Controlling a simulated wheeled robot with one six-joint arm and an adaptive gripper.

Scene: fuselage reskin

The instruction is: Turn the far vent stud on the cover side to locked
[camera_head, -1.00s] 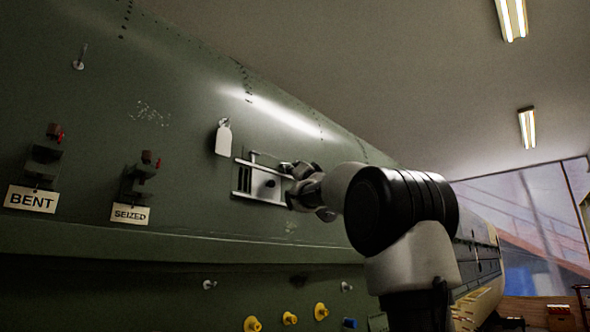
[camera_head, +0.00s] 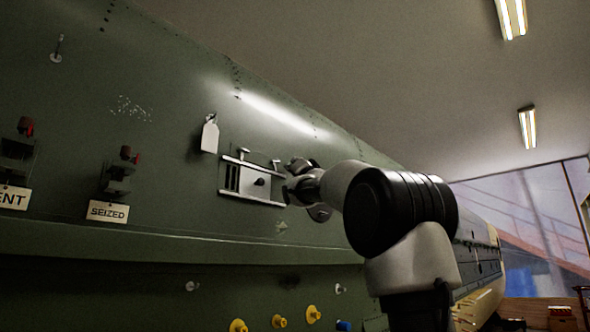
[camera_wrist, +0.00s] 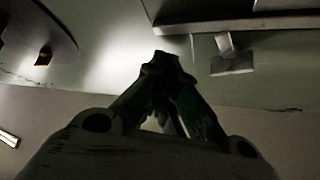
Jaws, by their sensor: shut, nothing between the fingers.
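The vent (camera_head: 252,182) is a pale framed plate with dark slots at its left and a dark knob, set in the green fuselage skin. Two small studs show along its upper edge: a left stud (camera_head: 243,151) and a right stud (camera_head: 275,163). My gripper (camera_head: 291,168) is just right of the right stud; contact cannot be told. In the wrist view my gripper (camera_wrist: 165,60) is shut and empty. A stud with a flat tab (camera_wrist: 231,58) shows to its right, apart from the fingertips, beside the vent's edge (camera_wrist: 225,23). Which stud this is cannot be told.
A white tag (camera_head: 210,136) hangs left of the vent. Clamp-like fittings, one with a SEIZED label (camera_head: 108,211), stand out further left. A ledge (camera_head: 150,240) runs below, with yellow knobs (camera_head: 312,314) under it. Open air lies right of my arm.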

